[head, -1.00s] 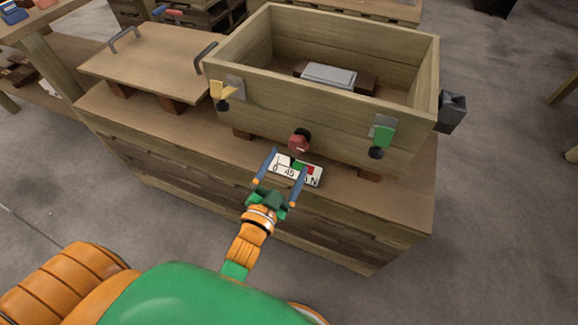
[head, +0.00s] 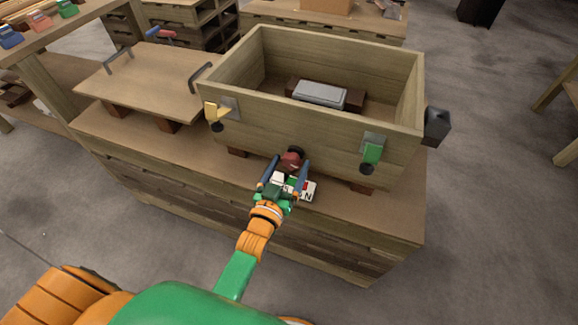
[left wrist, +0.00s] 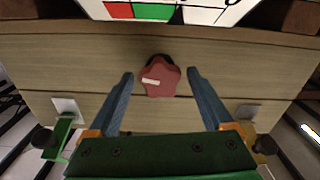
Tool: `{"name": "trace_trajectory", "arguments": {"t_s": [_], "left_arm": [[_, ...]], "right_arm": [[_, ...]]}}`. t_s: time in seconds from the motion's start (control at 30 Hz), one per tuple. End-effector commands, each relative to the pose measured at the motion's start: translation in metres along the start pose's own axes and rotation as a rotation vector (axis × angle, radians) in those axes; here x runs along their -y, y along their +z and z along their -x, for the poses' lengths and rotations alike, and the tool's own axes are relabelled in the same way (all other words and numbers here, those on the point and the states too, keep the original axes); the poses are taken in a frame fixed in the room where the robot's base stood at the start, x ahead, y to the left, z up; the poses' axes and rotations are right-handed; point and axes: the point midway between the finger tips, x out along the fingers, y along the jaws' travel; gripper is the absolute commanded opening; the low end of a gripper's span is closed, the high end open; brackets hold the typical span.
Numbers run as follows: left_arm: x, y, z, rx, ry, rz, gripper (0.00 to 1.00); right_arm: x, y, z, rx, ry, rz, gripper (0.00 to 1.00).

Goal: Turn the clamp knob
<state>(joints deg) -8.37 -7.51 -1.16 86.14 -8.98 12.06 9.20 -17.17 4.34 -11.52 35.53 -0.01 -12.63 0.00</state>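The clamp knob (head: 291,159) is a dark red lobed knob low on the front wall of the wooden crate (head: 290,127). In the left wrist view the knob (left wrist: 161,76) shows a pale mark on its face. My left gripper (head: 287,170) is in front of the knob. Its two blue fingers are open, one on each side of the knob and apart from it, in the left wrist view (left wrist: 158,74). A white label plate (head: 307,190) with red and green patches lies below the knob, partly hidden by the gripper. My right gripper is not in view.
The crate holds a grey block (head: 320,94) and has a yellow latch (head: 212,111) and a green latch (head: 371,152) on its front. A wooden lid (head: 146,82) with two handles lies left on the bench (head: 395,215). A dark box (head: 437,124) sits on the crate's right side.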

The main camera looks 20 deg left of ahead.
Motion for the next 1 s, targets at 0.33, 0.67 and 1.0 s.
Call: {"name": "trace_trajectory", "arguments": {"t_s": [0.33,0.67,1.0], "left_arm": [[0.0,0.0,0.0,0.0,0.0,-0.002,0.04],[0.0,-0.001,0.0,0.002,0.0,-0.109,0.04],[0.001,0.0,0.001,0.002,0.0,-0.34,0.04]], "right_arm": [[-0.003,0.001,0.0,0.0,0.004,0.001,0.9],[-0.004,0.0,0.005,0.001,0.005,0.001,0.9],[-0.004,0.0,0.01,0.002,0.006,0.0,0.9]]}}
